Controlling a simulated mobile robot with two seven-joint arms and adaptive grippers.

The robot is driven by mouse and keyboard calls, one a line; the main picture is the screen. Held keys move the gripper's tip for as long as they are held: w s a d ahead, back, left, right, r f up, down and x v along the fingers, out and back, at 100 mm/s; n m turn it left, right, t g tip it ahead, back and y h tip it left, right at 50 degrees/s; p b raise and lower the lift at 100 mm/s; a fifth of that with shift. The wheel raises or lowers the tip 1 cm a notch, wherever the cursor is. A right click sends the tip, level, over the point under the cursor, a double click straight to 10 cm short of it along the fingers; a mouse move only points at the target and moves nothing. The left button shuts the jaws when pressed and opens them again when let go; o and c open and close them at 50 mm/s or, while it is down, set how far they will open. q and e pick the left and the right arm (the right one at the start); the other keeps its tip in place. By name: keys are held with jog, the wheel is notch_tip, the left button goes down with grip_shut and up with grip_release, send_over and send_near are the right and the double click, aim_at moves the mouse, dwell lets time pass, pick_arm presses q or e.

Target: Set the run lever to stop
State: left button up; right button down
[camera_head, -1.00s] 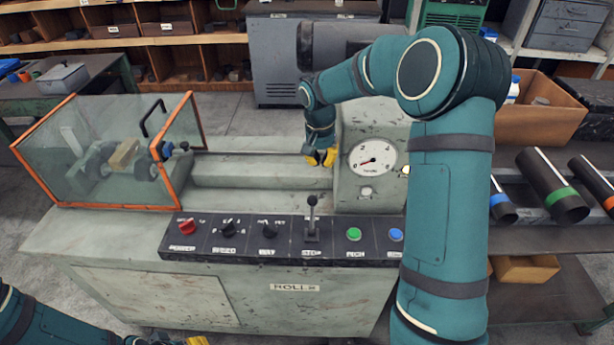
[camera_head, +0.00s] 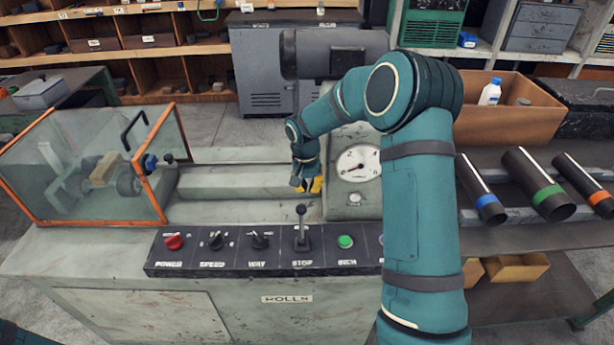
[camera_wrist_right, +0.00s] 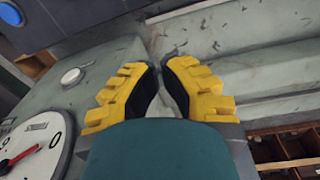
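The run lever (camera_head: 301,229) is a short black stick with a ball knob on the dark control panel (camera_head: 208,263) of the grey-green machine. It stands about upright above the label STOP. My right gripper (camera_head: 312,186) is just above and behind the knob in the head view, apart from it, pointing down. In the right wrist view its yellow fingers (camera_wrist_right: 160,75) are nearly together, with a narrow gap and nothing between them. The lever cannot be made out in that view. My left gripper is out of view.
A red knob (camera_head: 173,241), two black knobs and a green button (camera_head: 345,241) share the panel. A dial gauge (camera_head: 358,163) is right of my right gripper. An orange-framed clear guard (camera_head: 90,165) stands at the left. Dark pipes (camera_head: 535,185) lie at the right.

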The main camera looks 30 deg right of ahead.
aim_at(302, 224)
jog(key=shift+s+a+f, duration=0.35)
jog(key=shift+s+a, duration=0.25)
jog(key=shift+s, duration=0.15)
jog(key=shift+s+a+f, duration=0.3)
jog(key=shift+s+a, duration=0.3)
jog(key=shift+s, duration=0.1)
jog(key=shift+w+b, duration=0.1)
jog(key=shift+b, duration=0.2)
